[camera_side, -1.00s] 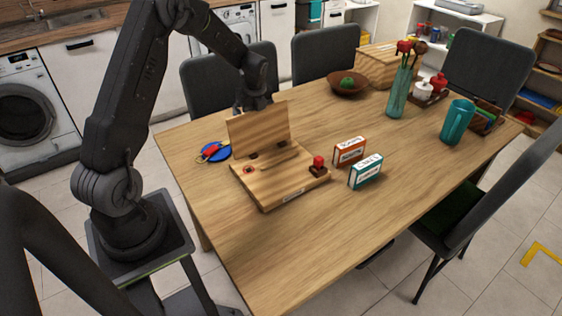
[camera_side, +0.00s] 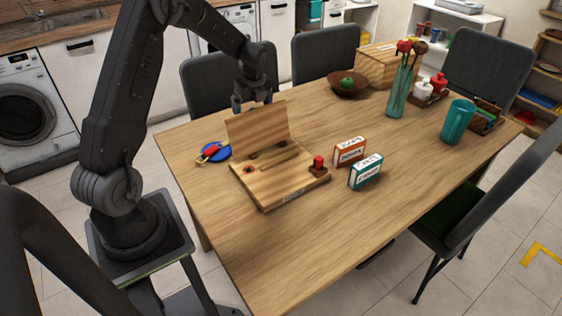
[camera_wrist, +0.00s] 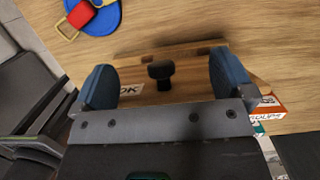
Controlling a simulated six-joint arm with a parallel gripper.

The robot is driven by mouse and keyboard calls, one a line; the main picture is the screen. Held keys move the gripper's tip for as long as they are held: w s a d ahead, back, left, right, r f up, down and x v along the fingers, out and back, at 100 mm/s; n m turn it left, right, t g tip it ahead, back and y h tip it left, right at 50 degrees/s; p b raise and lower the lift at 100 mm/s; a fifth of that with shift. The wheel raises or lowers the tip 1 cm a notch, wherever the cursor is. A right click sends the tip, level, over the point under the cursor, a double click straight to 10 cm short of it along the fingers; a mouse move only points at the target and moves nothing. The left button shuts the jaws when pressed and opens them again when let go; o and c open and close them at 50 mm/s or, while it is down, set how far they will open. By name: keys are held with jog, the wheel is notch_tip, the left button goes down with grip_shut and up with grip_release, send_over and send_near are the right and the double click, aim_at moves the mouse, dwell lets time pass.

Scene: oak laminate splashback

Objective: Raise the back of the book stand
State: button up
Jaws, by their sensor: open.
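The wooden book stand has a flat base (camera_side: 285,182) on the table. Its back panel (camera_side: 258,128) stands raised at the base's rear edge, leaning slightly back. In the wrist view the back panel (camera_wrist: 185,93) carries a dark round knob (camera_wrist: 160,70) and a label with partly hidden letters. My gripper (camera_side: 252,107) is just above and behind the panel's top edge in the side view. In the wrist view my gripper (camera_wrist: 163,75) is open, its blue fingers apart on either side of the knob, with nothing held. Contact with the knob cannot be told.
A red-topped block (camera_side: 318,167) is at the base's right corner. Orange (camera_side: 349,152) and teal (camera_side: 365,173) boxes stand to the right. A blue round item (camera_side: 215,152) lies to the left. A bowl (camera_side: 348,85) and vase (camera_side: 398,92) are farther back. The front table area is clear.

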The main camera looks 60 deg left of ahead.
notch_tip(320, 180, up, 6)
jog(key=shift+a+r, duration=0.15)
jog(key=shift+a, duration=0.2)
dwell(0.4)
jog(key=shift+d+r, duration=0.15)
jog(key=s+d+r+n+t, duration=0.2)
jog(key=s+d+r+n, duration=0.15)
jog(key=d+r, duration=0.4)
jog(key=s+d+r+n+t, duration=0.1)
jog(key=s+d+r+n, duration=0.3)
jog(key=d, duration=0.7)
jog(key=s+d+n+t+h, duration=0.2)
jog(key=s+d+n, duration=0.8)
jog(key=s+d, duration=0.2)
jog(key=shift+s+d+r+t, duration=0.15)
jog(key=shift+s+r+t, duration=0.15)
jog(key=shift+s, duration=0.85)
